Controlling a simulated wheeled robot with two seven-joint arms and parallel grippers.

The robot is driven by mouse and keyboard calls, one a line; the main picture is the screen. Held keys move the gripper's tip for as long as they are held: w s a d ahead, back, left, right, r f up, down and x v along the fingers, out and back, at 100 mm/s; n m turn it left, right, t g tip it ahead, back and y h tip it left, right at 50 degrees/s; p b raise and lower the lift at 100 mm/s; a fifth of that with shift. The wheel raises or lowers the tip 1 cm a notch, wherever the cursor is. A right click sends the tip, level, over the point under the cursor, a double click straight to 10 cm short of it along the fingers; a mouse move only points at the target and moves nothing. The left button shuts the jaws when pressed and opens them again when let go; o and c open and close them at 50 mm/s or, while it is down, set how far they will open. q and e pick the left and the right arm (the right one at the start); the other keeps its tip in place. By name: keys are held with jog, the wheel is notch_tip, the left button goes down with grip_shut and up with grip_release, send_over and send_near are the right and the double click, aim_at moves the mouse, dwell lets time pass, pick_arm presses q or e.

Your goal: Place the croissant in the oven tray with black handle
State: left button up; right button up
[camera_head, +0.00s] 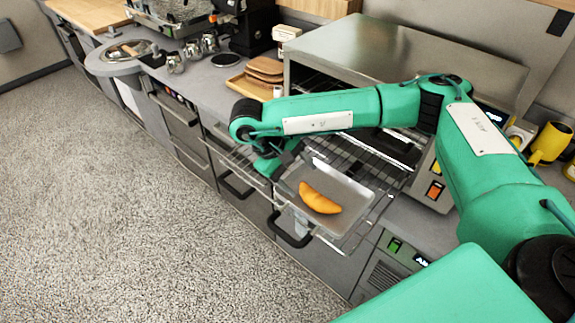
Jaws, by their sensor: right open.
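The golden croissant (319,199) lies on a shallow metal oven tray (349,190) in the head view. The tray sits on a wire rack (372,158) that sticks out from the front of the oven (375,52). A black handle (291,231) shows below the tray's front edge; I cannot tell whether it belongs to the tray or to a drawer. My right gripper (290,157) is open and empty beside the tray's back left corner, a little away from the croissant. Its fingertips are partly hidden by the arm. My left gripper is not in view.
Wooden trays (262,77) stand on the counter left of the oven. Metal jugs (192,50) are farther left. A yellow mug (550,143) stands at the right behind my arm. Drawers with black handles (235,187) line the counter front. The carpeted floor at left is clear.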

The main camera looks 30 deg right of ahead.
jog(key=shift+b+v, duration=0.5)
jog(key=shift+v, duration=1.85)
